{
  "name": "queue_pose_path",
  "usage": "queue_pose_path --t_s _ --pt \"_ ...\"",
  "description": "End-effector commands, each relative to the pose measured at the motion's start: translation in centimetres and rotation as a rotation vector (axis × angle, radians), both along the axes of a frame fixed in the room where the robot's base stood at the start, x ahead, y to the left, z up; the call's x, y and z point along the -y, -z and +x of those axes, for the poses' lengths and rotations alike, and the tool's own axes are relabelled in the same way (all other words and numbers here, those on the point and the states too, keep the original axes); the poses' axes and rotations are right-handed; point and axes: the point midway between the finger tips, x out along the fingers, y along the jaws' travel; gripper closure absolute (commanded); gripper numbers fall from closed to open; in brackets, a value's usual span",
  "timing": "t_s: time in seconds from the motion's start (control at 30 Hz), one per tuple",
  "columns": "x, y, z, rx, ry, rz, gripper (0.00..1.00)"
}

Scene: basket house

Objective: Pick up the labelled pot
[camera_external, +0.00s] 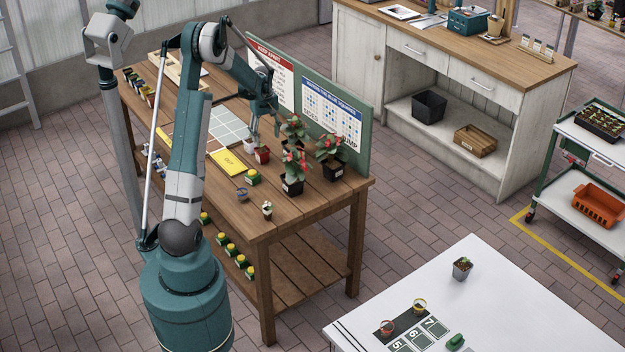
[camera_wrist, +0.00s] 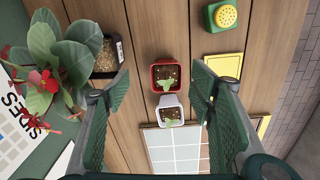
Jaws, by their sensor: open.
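My gripper (camera_external: 264,134) is open above the wooden potting bench (camera_external: 215,190). The red pot (camera_external: 262,156) and white pot (camera_external: 249,146) stand side by side in the external view. A dark square pot with a pale label (camera_wrist: 119,50) is left of the left finger. Several dark pots with red-flowered plants, one in front (camera_external: 292,186), stand to the right of my gripper.
A green board with posters (camera_external: 350,138) stands along the bench's back edge, close to my gripper. A yellow card (camera_external: 229,162) and a green-yellow box (camera_external: 252,177) lie nearby. A white table (camera_external: 520,310) stands at the lower right.

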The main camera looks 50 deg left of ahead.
Motion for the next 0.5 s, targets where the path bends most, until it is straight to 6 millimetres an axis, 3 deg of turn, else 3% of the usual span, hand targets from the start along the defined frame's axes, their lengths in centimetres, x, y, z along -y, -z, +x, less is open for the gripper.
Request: queue_pose_path --t_s 0.2,0.5 --pt "-2.5 2.6 -0.6 -0.018 -0.058 -0.016 0.46" --pt "-3.0 3.1 -0.8 -0.022 -0.072 -0.019 0.46"
